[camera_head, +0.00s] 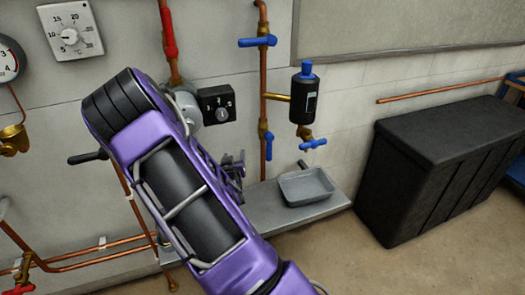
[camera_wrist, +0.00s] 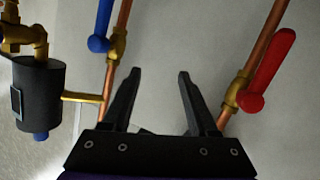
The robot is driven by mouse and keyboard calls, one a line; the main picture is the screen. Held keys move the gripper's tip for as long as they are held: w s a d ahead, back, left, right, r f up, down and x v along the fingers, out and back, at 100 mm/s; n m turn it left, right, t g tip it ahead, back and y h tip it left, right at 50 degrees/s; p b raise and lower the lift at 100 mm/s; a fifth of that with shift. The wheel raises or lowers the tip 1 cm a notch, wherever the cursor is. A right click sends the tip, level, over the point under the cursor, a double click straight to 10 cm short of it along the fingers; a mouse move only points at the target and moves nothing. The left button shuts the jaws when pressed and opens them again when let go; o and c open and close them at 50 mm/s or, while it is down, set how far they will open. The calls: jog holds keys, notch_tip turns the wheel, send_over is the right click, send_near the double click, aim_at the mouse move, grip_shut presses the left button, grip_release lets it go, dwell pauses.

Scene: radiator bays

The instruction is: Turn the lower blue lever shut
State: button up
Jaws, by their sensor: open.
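The lower blue lever (camera_head: 265,143) is on the upright copper pipe, below the brass branch to a black cylinder. In the wrist view, which is upside down against the head view, this blue lever (camera_wrist: 101,25) is at the upper left, its handle lying roughly along the pipe beside a brass valve body (camera_wrist: 117,44). My gripper (camera_wrist: 160,75) is open and empty, its two dark fingers apart. The lever is to the left of both fingers there, apart from them. In the head view my purple arm hides much of the wall, and the fingers are hard to make out.
An upper blue lever (camera_head: 257,42) lies across the same pipe. The black cylinder (camera_head: 304,97) has another small blue handle (camera_head: 312,143) under it. A red lever (camera_wrist: 268,72) is right of my fingers. A grey tray (camera_head: 306,187) sits on the ledge; a black chest (camera_head: 440,160) stands right.

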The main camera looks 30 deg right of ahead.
aim_at(268, 153)
jog(key=s+d+f+m+h, duration=0.4)
jog(key=s+f+m+h, duration=0.1)
jog(key=s+f, duration=0.25)
jog(key=x, duration=0.8)
jog(key=b+x, duration=0.1)
jog(key=x, duration=0.8)
jog(key=shift+s+d, duration=0.2)
jog(key=shift+d, duration=0.05)
grip_shut()
jog(key=shift+f, duration=0.1)
